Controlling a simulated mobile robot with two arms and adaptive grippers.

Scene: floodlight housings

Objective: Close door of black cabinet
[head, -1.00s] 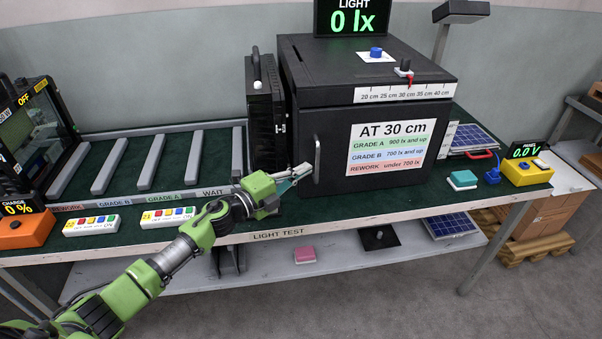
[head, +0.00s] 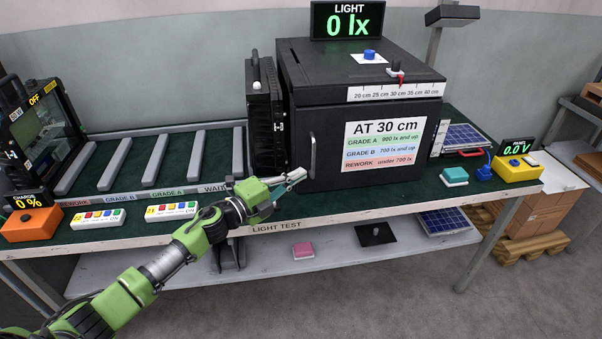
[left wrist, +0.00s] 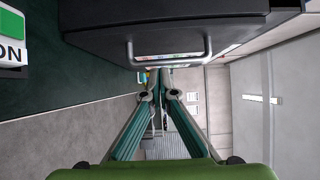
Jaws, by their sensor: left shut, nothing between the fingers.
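The black cabinet (head: 370,65) stands on the green-topped bench. My left gripper (head: 298,176) is at the door's lower left, just below and left of the handle. Its fingers (left wrist: 157,94) are together and empty, and the handle is not between them. My right gripper is not in view.
A black case (head: 265,115) stands left of the cabinet. Two white button boxes (head: 98,219) (head: 171,211) lie along the front edge. A teal block (head: 454,176) and a yellow meter (head: 516,168) are on the right. The floor in front is clear.

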